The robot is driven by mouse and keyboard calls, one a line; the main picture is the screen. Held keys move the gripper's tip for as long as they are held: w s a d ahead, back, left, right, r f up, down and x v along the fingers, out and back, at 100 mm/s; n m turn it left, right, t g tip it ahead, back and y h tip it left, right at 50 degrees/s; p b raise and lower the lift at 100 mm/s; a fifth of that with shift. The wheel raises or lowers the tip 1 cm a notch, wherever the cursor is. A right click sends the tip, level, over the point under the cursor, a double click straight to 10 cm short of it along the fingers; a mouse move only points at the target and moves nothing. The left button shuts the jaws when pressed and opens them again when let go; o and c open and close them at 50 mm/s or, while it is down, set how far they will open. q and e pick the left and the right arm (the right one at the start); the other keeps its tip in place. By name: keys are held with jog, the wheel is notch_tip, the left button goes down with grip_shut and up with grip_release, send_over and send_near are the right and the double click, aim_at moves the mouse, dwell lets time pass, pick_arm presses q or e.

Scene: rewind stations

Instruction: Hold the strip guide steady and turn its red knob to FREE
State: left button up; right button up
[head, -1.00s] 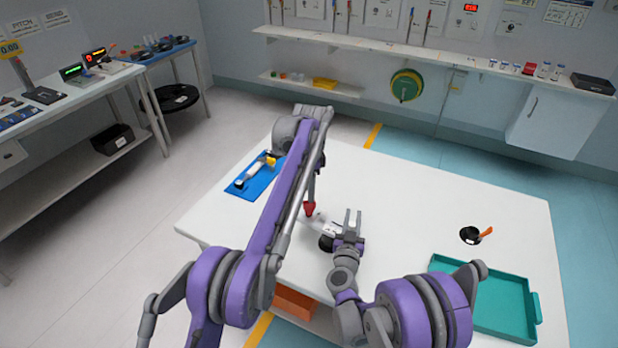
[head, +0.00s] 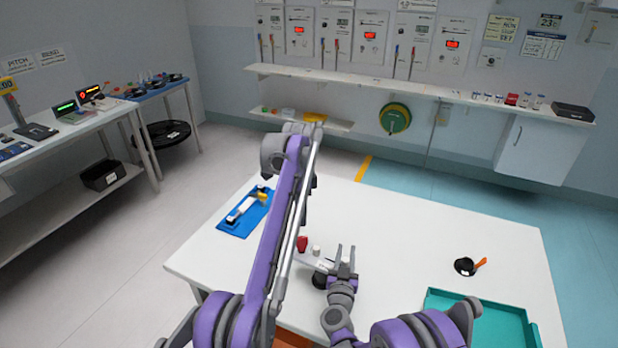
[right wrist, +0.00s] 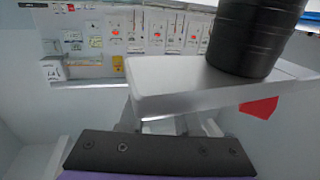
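The strip guide (head: 316,264) is a small pale device on the white table, partly hidden behind my left arm. Its red knob (head: 302,243) shows just right of that arm, beside a small white cap. My right gripper (head: 345,257) stands at the guide's right end, its two fingers apart. The right wrist view shows a pale plate (right wrist: 180,82) close up, with a ridged black cylinder (right wrist: 255,35) on it and a red part (right wrist: 258,107) beyond its edge. Whether the right fingers touch the guide cannot be told. My left gripper is hidden behind its arm, near the knob.
A blue tray (head: 232,224) with a white and yellow item lies at the table's left. A black disc with an orange handle (head: 465,266) and a teal tray (head: 432,304) are at the right. The table's middle right is clear.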

jog(key=o, duration=0.4)
jog(key=shift+c, duration=0.2)
